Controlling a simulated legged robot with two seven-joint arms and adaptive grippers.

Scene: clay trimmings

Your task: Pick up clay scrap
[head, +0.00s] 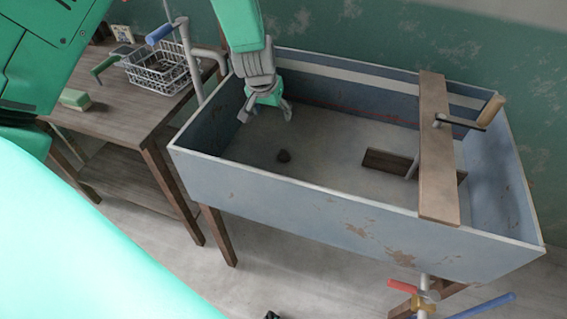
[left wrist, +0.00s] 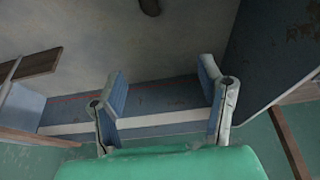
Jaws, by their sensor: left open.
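The clay scrap (head: 284,156) is a small dark lump on the bare floor of the blue-grey sink (head: 300,203). In the left wrist view a dark lump (left wrist: 150,7), likely the same scrap, shows at the top edge, ahead of the fingers. My left gripper (head: 265,113) reaches down into the sink near its back left corner. It is open and empty, with its fingers spread, above and behind the scrap and apart from it. In the left wrist view both fingers of the gripper (left wrist: 163,74) show with a clear gap. My right gripper is not in view.
A wooden board (head: 437,165) with a handled tool (head: 480,116) lies across the sink's right part. A wooden table (head: 120,112) with a wire basket (head: 160,72) stands left. The sink floor around the scrap is clear.

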